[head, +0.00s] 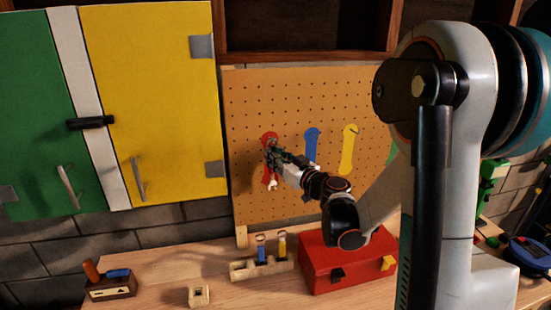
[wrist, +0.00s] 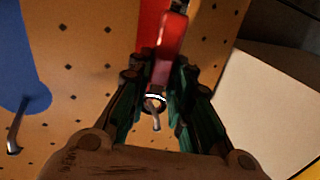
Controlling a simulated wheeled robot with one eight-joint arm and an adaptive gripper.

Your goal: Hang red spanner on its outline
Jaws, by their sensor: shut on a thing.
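The pegboard (head: 290,190) carries painted spanner outlines: red, blue, yellow and green. My gripper (head: 272,152) is at the red outline (head: 265,174), the leftmost one, and partly covers it. In the wrist view my gripper (wrist: 164,72) is shut on the red spanner (wrist: 168,42), with a dark green finger on each side. The red outline (wrist: 150,25) lies behind the spanner. The spanner's ring end (wrist: 155,102) points toward the palm. A metal hook (wrist: 156,122) shows right at the ring; I cannot tell whether it passes through.
The blue outline (head: 312,142) with its hook (wrist: 14,132) and the yellow outline (head: 348,148) are to the right in the head view. A yellow cabinet door (head: 160,90) stands left. A red toolbox (head: 335,262) and a wooden rack (head: 250,271) sit on the bench below.

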